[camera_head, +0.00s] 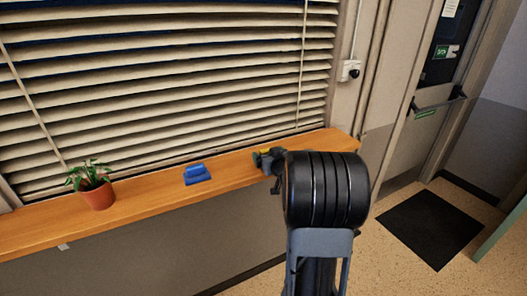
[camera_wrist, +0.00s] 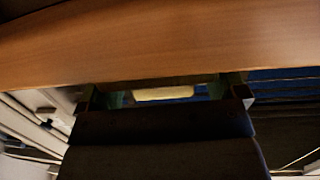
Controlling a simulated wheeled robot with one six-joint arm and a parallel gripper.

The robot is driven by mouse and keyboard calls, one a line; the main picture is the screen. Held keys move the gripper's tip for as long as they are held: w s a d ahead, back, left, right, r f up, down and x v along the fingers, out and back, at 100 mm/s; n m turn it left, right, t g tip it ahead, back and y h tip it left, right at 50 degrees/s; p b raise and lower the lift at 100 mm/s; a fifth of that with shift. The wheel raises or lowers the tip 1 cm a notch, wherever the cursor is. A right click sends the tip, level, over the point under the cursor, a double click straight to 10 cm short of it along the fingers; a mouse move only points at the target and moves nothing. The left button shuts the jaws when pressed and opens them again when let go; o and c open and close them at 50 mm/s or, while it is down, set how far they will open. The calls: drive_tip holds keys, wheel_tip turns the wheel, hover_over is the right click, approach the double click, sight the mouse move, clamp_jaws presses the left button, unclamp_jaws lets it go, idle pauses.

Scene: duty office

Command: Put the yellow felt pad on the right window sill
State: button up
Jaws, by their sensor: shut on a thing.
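The yellow felt pad (camera_head: 265,151) is small in the head view, held in my gripper (camera_head: 267,159) at the right part of the wooden window sill (camera_head: 140,203). In the wrist view the pad (camera_wrist: 163,93) shows as a pale yellow strip between the two fingers of my gripper (camera_wrist: 165,97). The gripper is shut on it. The sill's wooden surface (camera_wrist: 160,45) fills the top of the wrist view. I cannot tell whether the pad touches the sill. My arm hides part of the sill's front edge.
A blue object (camera_head: 197,174) lies on the sill left of my gripper. A potted plant (camera_head: 97,190) stands farther left. Slatted blinds (camera_head: 170,85) hang behind the sill. Bare sill shows between these objects and at the right end. A dark mat (camera_head: 431,229) lies by the door (camera_head: 425,110).

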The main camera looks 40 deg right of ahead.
sight(264, 150)
drive_tip(key=x, duration=0.4)
drive_tip(key=shift+r, duration=0.25)
drive_tip(key=shift+f+p, duration=0.25)
drive_tip(key=shift+p, duration=0.1)
drive_tip(key=shift+f, duration=0.2)
drive_tip(key=o, duration=0.6)
drive_tip(key=shift+r, duration=0.1)
